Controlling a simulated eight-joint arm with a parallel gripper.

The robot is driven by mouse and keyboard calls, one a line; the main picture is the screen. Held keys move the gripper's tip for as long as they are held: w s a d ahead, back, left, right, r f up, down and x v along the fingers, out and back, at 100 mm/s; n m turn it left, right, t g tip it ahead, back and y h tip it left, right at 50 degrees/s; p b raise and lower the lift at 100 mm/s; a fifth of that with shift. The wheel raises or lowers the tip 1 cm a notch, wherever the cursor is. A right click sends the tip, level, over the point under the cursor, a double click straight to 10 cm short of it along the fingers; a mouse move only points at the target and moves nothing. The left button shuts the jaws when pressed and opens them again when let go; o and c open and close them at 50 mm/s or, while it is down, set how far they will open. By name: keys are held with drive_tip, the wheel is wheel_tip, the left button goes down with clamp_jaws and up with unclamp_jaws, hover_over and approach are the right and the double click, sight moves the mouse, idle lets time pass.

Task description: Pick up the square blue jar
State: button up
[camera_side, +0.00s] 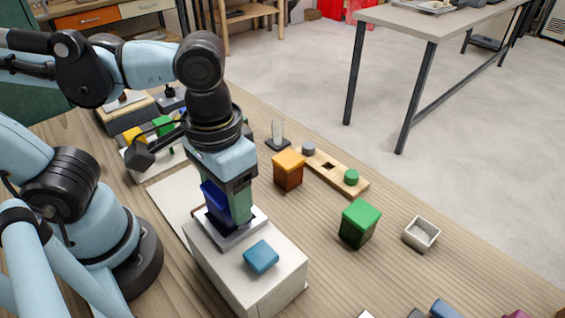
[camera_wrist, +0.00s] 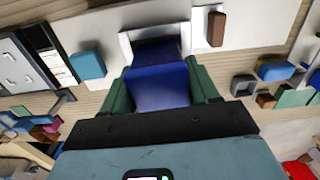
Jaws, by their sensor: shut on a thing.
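The square blue jar (camera_side: 214,199) is dark blue and shows between the green fingers of my gripper (camera_side: 228,203) in the side view. In the wrist view the jar (camera_wrist: 158,88) fills the space between the two fingers (camera_wrist: 160,85), which are shut on it. Its lower part is at a pale square tray (camera_side: 243,234) on a white block (camera_side: 225,262). The near finger hides part of the jar in the side view. I cannot tell whether its base touches the tray.
A lighter blue block (camera_side: 261,257) lies on the white block beside the tray. An orange jar (camera_side: 288,170), a green jar (camera_side: 359,222), a small grey open box (camera_side: 421,234) and a wooden holder (camera_side: 335,172) stand to the right. Bare tabletop lies between them.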

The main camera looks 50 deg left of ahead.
wheel_tip(320, 180, up, 8)
drive_tip(key=shift+r, duration=0.45)
drive_tip(key=shift+w+d+r, duration=0.1)
drive_tip(key=shift+w+d, duration=0.05)
drive_tip(key=shift+w, duration=0.05)
drive_tip(key=w+d+f, duration=0.9)
drive_tip(key=w, duration=0.1)
drive_tip(key=w+a+f, duration=0.4)
drive_tip(key=w, duration=0.1)
drive_tip(key=w+a+f, duration=0.2)
drive_tip(key=w+a, duration=0.1)
drive_tip(key=shift+w+f, duration=0.1)
drive_tip(key=shift+f, duration=0.3)
drive_tip(key=shift+w+a+f, duration=0.1)
drive_tip(key=shift+w+f, duration=0.05)
drive_tip(key=shift+f, duration=1.95)
drive_tip(key=shift+f, duration=0.15)
